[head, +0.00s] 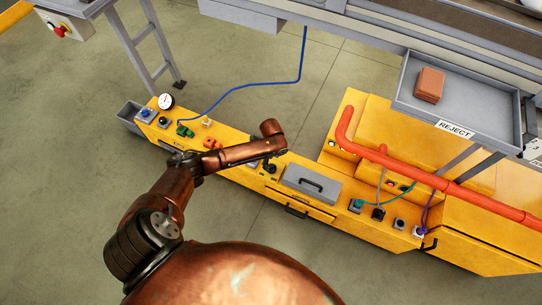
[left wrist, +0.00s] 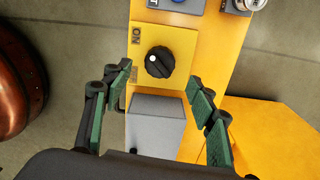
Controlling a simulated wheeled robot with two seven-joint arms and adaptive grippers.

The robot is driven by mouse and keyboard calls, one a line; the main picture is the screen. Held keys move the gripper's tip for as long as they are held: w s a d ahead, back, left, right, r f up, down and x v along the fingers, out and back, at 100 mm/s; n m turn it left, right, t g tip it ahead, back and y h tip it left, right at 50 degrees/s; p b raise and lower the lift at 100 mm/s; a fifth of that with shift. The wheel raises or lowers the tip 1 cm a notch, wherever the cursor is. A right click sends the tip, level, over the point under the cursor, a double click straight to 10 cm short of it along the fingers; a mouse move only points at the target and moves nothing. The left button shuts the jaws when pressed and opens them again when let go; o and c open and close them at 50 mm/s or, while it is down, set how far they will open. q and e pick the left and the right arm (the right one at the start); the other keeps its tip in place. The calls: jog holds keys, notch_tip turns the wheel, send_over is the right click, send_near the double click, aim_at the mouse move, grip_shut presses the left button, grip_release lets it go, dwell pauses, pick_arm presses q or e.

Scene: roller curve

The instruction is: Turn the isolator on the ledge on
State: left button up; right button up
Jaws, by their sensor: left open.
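The isolator (left wrist: 160,62) is a black rotary knob on a yellow plate (left wrist: 182,42) on the yellow ledge, in the left wrist view. A white dot sits on the knob's left side. In the head view my left gripper (head: 267,164) is small and dark over the ledge (head: 235,180), and the knob cannot be made out clearly.
A grey box (left wrist: 157,122) stands beside the isolator plate. A blue button (left wrist: 178,1) is on its other side.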

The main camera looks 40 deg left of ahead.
aim_at(271, 167)
pick_arm(q)
notch_tip(271, 167, up, 6)
jog(key=shift+s, duration=0.1)
dwell(0.6)
